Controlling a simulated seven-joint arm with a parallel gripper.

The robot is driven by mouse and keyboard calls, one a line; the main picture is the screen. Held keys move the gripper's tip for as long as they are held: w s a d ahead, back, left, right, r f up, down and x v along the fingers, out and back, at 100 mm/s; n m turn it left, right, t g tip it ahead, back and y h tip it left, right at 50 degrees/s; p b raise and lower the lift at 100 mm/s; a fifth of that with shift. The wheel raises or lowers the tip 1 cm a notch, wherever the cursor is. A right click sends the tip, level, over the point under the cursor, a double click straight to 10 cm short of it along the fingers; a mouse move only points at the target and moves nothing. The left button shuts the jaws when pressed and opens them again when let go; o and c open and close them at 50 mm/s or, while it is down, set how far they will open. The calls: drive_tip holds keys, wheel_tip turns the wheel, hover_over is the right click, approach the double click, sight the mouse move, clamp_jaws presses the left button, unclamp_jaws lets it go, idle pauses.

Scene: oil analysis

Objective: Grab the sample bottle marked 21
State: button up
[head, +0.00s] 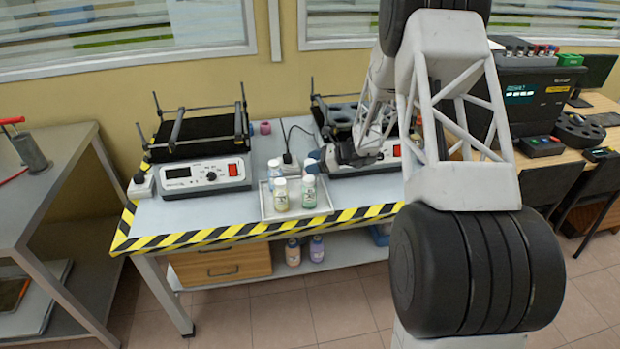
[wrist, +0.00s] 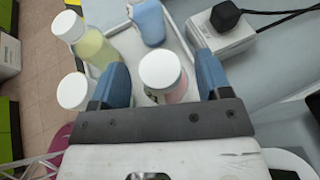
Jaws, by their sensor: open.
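Several small bottles with white caps stand in a white tray (head: 268,212) on the grey table. In the head view a yellow bottle (head: 281,196) and a green bottle (head: 308,193) stand in front, with a bluish bottle (head: 275,172) behind. I cannot read a number 21 on any of them. My gripper (head: 314,160) is open over the tray's back right. In the wrist view a white-capped bottle with pinkish contents (wrist: 163,76) shows between the blue fingers (wrist: 161,72), with gaps on both sides. Whether it is at finger depth is unclear. The yellow bottle (wrist: 88,42) and blue bottle (wrist: 149,22) stand nearby.
Another white-capped bottle (wrist: 73,92) is close outside the left finger. A white socket block with a black plug (wrist: 224,40) lies beside the tray. Striped tape (head: 240,228) edges the table.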

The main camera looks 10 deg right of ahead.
drive_tip(key=shift+x, duration=1.4)
clamp_jaws()
